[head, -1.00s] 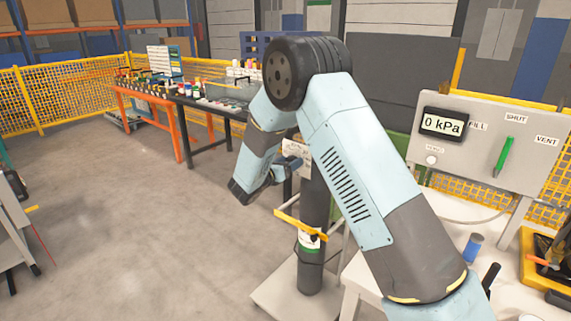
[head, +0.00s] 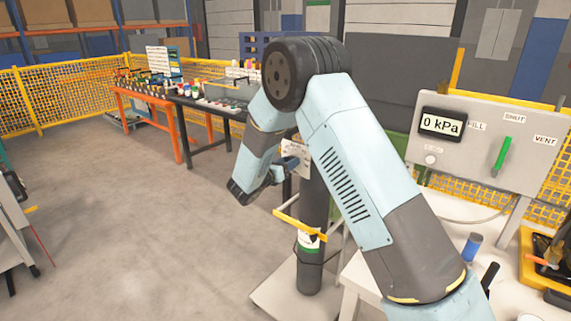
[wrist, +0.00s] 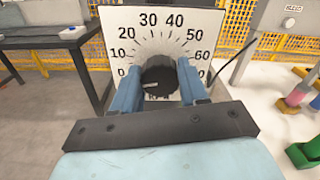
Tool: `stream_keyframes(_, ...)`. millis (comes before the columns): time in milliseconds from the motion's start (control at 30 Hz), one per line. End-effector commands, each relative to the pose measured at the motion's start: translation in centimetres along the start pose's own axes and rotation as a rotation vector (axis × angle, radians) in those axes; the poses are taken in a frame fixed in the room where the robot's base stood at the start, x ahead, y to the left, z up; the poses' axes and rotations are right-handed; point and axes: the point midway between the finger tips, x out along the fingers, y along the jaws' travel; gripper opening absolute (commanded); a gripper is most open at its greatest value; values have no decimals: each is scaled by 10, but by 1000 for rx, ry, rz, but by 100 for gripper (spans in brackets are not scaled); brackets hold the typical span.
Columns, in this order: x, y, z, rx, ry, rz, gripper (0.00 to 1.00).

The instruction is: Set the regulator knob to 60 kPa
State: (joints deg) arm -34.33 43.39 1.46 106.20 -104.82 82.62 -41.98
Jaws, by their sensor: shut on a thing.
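In the wrist view a white dial plate (wrist: 122,24) carries black numbers in an arc, with 30 and 40 at the top and 60 at the right. The black regulator knob (wrist: 157,82) sits at its centre. My gripper (wrist: 158,78) is shut on the knob, one blue finger on each side. The fingers hide part of the lower scale, and I cannot tell where the knob's pointer stands. In the head view the pressure display (head: 441,124) reads 0 kPa. My arm hides most of the dial there.
A grey panel (head: 545,107) at the right bears the display, a green lever (head: 502,154) turned towards SHUT, and a white button (head: 431,160). A dark gas cylinder (head: 311,270) stands behind my arm. A white table (head: 400,300) is at front right. Open floor lies at left.

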Motion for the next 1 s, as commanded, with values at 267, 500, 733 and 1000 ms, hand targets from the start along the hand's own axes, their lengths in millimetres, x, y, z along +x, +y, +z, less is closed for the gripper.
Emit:
stream_keyframes(267, -2, 2, 2, 92, -2, 13, 13)
stream_keyframes(500, -2, 2, 2, 277, 0, 14, 13)
stream_keyframes(733, -1, 1, 1, 496, 1, 12, 13)
stream_keyframes(1000, -1, 0, 0, 751, 3, 12, 13)
